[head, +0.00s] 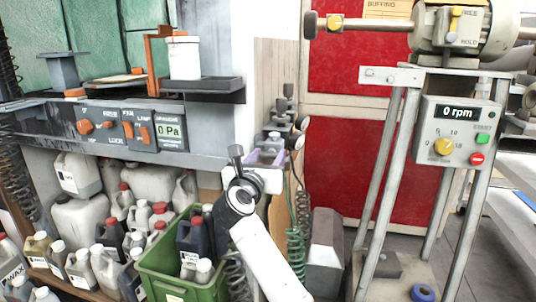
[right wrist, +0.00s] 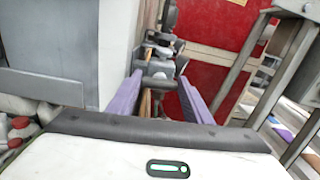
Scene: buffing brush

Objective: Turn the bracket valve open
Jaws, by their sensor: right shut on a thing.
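The bracket valve (head: 290,118) is a cluster of grey and dark metal fittings on the corner of the wall, with coiled hoses hanging below it. It also shows in the right wrist view (right wrist: 160,50), straight ahead between the fingers. My right gripper (head: 268,157) is at the lower part of these fittings, its purple fingers (right wrist: 157,88) on either side of a metal part of the valve and shut on it. My wrist and the fingers hide part of the valve, and I cannot tell how far it is turned. My left gripper is not in view.
A control panel (head: 130,127) reading 0 Pa is at the left, with a dark shelf (head: 215,86) above it. A green crate (head: 165,285) and several jugs stand below. The buffing machine's stand (head: 380,180) and its 0 rpm box (head: 455,132) are at the right.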

